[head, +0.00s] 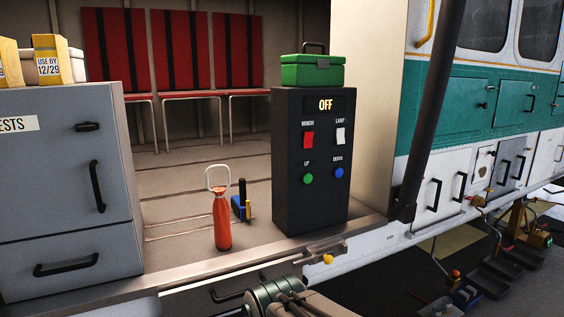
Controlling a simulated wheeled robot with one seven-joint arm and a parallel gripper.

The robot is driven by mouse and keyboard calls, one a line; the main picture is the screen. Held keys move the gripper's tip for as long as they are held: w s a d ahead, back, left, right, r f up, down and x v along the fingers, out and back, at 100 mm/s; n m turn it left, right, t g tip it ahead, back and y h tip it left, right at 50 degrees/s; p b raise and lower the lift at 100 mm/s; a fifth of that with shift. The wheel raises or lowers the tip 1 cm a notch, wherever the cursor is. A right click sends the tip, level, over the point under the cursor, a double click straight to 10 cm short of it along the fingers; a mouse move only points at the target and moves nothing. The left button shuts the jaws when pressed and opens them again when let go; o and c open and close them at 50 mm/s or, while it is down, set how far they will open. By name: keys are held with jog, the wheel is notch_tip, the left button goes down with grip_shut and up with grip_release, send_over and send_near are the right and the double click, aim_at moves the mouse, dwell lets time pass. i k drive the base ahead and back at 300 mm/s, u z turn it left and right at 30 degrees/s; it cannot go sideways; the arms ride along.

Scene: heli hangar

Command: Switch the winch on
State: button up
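A black winch control box (310,205) stands upright on the cabin floor near the door sill in the head view. Its lit display (326,105) reads OFF. Below the display at left is a red rocker switch (308,140), whose small label seems to read WINCH. A white rocker switch (340,136) beside it seems labelled LAMP. Under them are a green UP button (308,178) and a blue DOWN button (339,173). Part of my arm shows at the bottom centre, below and apart from the box. My gripper's fingers are not visible.
A green case (312,71) sits on top of the box. An orange bottle (221,219) and a blue item (240,206) stand left of it. A grey cabinet (60,190) is at far left. A dark post (432,100) rises at right. The box front looks unobstructed.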

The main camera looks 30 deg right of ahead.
aim_at(308, 136)
jog(key=k, duration=0.65)
jog(key=z, duration=0.85)
jog(key=i, duration=1.4)
jog(key=u, duration=0.25)
